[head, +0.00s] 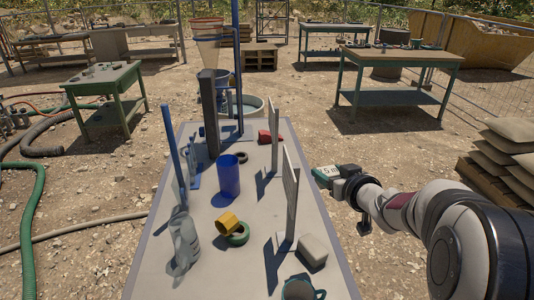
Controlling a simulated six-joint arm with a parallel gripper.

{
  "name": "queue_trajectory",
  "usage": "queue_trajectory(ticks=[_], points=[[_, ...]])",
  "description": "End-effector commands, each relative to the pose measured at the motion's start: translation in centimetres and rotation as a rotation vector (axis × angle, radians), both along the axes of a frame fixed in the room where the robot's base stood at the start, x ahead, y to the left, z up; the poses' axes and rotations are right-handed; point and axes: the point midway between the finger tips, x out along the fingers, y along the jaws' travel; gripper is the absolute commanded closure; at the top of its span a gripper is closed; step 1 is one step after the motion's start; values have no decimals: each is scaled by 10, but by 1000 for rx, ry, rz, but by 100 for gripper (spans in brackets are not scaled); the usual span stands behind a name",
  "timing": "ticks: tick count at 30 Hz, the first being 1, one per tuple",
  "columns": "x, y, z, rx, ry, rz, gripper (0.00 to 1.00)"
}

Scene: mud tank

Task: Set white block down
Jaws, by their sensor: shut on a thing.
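A pale, off-white block (313,250) with rounded edges rests on the grey table (205,270), near its right edge and beside an upright white panel. My gripper (338,178) comes in from the right, higher in the picture than the block and apart from it. It is shut on a small green-and-white thing (326,172) marked "5 m", which looks like a tape measure. The held thing appears in the air beside the table's right edge. The fingertips are small and partly hidden.
Two upright panels (290,195) stand along the table's right side. A blue cup (229,175), a yellow piece (227,222) on a green ring, a clear bottle (185,240) and a dark mug (299,289) stand around. The middle front of the table is clear.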

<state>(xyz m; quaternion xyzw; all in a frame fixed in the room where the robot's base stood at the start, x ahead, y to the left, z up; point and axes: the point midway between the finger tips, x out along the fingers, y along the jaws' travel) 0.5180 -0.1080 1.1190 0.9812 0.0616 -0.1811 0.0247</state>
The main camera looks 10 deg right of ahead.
Motion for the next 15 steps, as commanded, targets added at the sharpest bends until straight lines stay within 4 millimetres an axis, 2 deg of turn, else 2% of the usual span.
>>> queue_trajectory(ticks=[3, 7, 9, 12, 15], points=[[34, -19, -32, 0, 4, 58, 100], [66, -41, -83, 4, 11, 143, 100], [76, -51, -113, 9, 19, 187, 100], [82, -59, -144, 15, 27, 233, 100], [85, -60, -162, 19, 31, 259, 100]])
